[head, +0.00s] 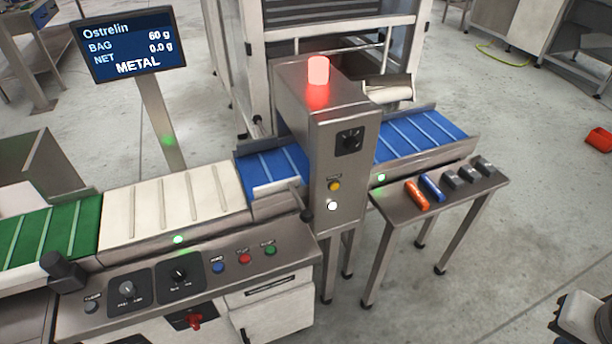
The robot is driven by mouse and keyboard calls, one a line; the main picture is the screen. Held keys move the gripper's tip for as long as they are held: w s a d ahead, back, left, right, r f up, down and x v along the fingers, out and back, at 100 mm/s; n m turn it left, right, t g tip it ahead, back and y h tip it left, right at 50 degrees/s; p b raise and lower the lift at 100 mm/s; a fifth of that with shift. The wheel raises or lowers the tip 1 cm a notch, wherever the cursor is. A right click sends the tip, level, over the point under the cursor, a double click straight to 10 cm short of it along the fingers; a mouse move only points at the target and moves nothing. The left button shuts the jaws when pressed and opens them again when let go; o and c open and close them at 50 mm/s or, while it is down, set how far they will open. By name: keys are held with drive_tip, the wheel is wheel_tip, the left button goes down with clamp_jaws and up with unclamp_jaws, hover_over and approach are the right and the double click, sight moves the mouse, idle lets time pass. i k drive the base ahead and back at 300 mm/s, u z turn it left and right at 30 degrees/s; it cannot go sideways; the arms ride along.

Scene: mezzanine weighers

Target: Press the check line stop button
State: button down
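The control panel (205,283) of the check line fills the lower left of the head view. On its sloped top is a row of three buttons: a blue button (218,267), a red button (244,259) and a green button (270,251). Their small labels are hard to read; the red one's label looks like "STOP". Nothing covers or touches the buttons.
Two black knobs and a grey button share the panel; a red switch (194,320) is below. The metal detector (330,130) has a lit red beacon (318,70). The display (132,45) reads METAL. A side table (455,192) holds small test pieces.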

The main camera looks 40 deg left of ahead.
sight(244, 258)
drive_tip(key=k, duration=1.45)
drive_tip(key=u, duration=1.45)
drive_tip(key=i, duration=1)
drive_tip(key=u, duration=0.05)
